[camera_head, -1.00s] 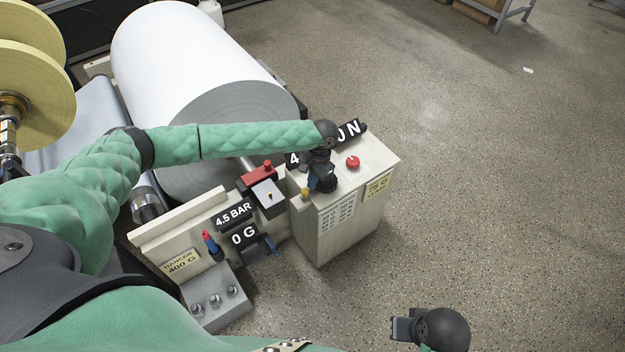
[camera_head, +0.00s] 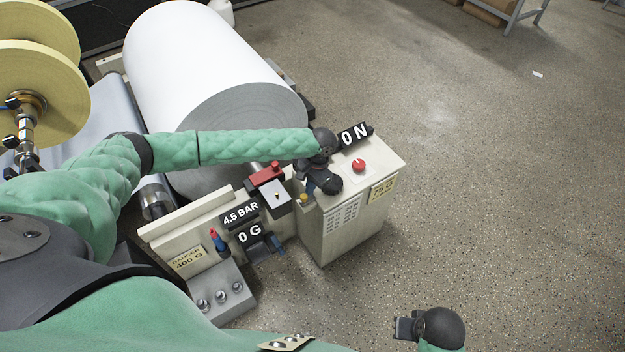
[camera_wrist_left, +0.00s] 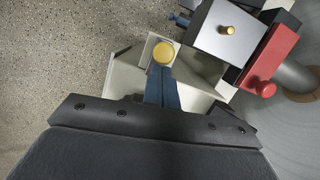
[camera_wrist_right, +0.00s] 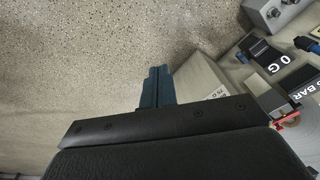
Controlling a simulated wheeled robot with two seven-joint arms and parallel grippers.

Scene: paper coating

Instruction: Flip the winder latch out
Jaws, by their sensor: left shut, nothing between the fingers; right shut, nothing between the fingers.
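I cannot tell for sure which part is the winder latch. A red block with a red knob (camera_head: 267,175) sits at the end of the white paper roll (camera_head: 205,65), beside a silver plate with a yellow pin (camera_head: 275,193). It also shows in the left wrist view (camera_wrist_left: 268,65). My left gripper (camera_head: 308,188) is shut and empty over the cream cabinet. In the left wrist view its blue fingertips (camera_wrist_left: 162,72) point at a round yellow button (camera_wrist_left: 163,53); contact is unclear. My right gripper (camera_head: 400,328) is shut and empty, low over the floor.
The cream cabinet (camera_head: 350,225) carries a red button (camera_head: 359,166) and a "0 N" sign (camera_head: 355,136). Signs reading "4.5 BAR" (camera_head: 240,212) and "0 G" (camera_head: 250,234) stand to its left. Yellow reels (camera_head: 45,85) are at the far left.

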